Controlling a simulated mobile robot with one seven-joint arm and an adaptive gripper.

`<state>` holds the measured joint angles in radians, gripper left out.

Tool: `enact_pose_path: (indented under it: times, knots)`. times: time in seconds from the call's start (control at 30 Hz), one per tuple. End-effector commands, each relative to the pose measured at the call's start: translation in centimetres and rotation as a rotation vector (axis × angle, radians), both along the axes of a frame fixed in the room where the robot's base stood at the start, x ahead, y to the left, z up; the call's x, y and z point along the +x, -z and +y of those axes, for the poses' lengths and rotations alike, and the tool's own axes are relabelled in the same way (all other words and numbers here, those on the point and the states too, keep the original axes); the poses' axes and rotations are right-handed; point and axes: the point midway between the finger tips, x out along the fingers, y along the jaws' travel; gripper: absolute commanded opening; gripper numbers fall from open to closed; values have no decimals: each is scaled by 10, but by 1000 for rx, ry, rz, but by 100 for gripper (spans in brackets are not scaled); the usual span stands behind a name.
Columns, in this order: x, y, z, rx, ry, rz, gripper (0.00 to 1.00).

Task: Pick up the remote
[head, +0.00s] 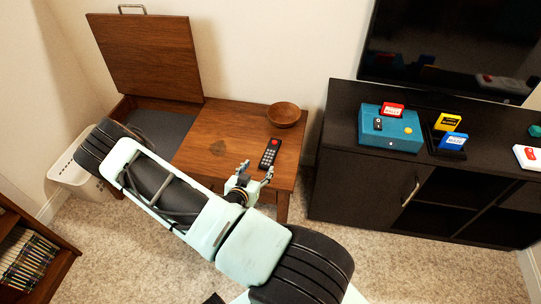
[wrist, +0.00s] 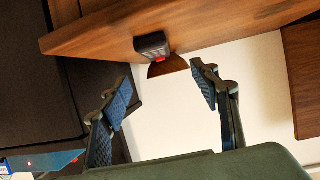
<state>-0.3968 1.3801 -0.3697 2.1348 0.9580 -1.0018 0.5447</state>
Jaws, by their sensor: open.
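The remote (head: 270,153) is black with light buttons and a red spot. It lies on the wooden table (head: 225,135), near the right end and in front of the bowl. In the wrist view the remote (wrist: 152,45) shows foreshortened, its red button visible, above the gap between my fingertips. My gripper (head: 256,169) is open and empty, at the table's front side just short of the remote and apart from it. In the wrist view both fingers of my gripper (wrist: 163,85) are spread wide with nothing between them.
A wooden bowl (head: 284,115) stands behind the remote. The table's lid (head: 147,57) is raised at the left, over a grey compartment (head: 160,125). A dark cabinet (head: 365,175) with a teal console (head: 391,134) stands at the right. A white basket (head: 68,165) is at the left.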

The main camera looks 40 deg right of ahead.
Motion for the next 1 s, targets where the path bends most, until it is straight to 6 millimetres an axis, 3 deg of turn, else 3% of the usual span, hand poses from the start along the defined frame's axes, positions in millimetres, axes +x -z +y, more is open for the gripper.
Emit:
enact_pose_path:
  times: [0.3, 0.8, 1.0]
  knots:
    - [19, 21, -35, -7, 4, 0, 56]
    - [47, 47, -77, -7, 2, 1, 56]
    - [51, 48, -83, -7, 1, 2, 56]
